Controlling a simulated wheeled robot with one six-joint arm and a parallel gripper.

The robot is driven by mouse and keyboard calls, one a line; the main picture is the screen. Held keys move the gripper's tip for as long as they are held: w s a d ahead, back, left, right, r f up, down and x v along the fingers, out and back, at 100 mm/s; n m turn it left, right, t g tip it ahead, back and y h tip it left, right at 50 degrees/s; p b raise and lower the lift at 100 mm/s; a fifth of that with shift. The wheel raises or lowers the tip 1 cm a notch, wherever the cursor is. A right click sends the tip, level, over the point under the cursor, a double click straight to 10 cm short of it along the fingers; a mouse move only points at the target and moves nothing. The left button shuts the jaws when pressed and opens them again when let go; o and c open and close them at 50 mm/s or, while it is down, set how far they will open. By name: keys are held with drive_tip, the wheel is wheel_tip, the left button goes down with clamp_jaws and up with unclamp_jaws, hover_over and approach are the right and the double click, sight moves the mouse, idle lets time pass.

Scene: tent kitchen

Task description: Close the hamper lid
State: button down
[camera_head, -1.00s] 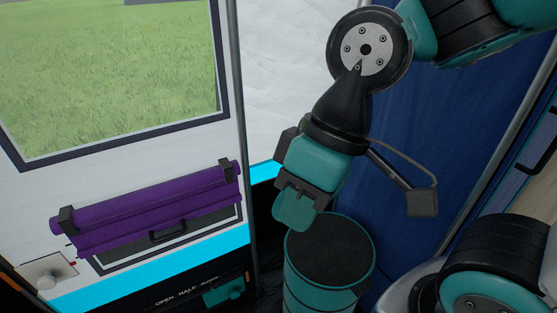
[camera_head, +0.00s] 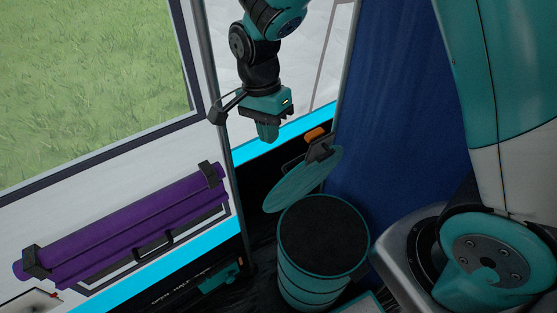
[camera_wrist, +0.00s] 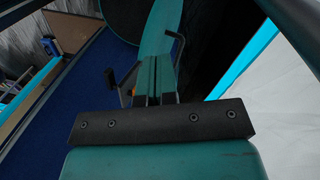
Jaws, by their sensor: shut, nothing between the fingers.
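The hamper (camera_head: 287,272) is a teal round bin with a dark open top, standing on the floor right of centre in the head view. Its teal lid (camera_head: 300,182) is raised and tilted at the rim's back left, beside a dark bracket with an orange piece (camera_head: 316,134). My gripper (camera_head: 267,136) points down, shut and empty, above and left of the lid, seemingly apart from it. In the wrist view, my gripper (camera_wrist: 155,68) points toward the lid (camera_wrist: 160,28), which shows nearly edge-on. Part of the hamper rim (camera_wrist: 104,22) shows at the top.
A purple roll (camera_head: 130,225) hangs on the white wall at left, below a window. A metal pole (camera_head: 222,130) stands left of my gripper. A blue curtain (camera_head: 395,130) hangs behind the hamper.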

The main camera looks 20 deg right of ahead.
sight(300, 168)
drive_tip(key=f+m, duration=0.1)
drive_tip(key=f, duration=0.3)
drive_tip(key=d+f+m, duration=0.1)
drive_tip(key=f, duration=0.3)
drive_tip(key=f+b, duration=0.1)
drive_tip(key=f, duration=0.3)
drive_tip(key=shift+s+d+m+h, duration=0.25)
drive_tip(key=shift+d+m+h, duration=0.1)
drive_tip(key=shift+m+h, duration=0.05)
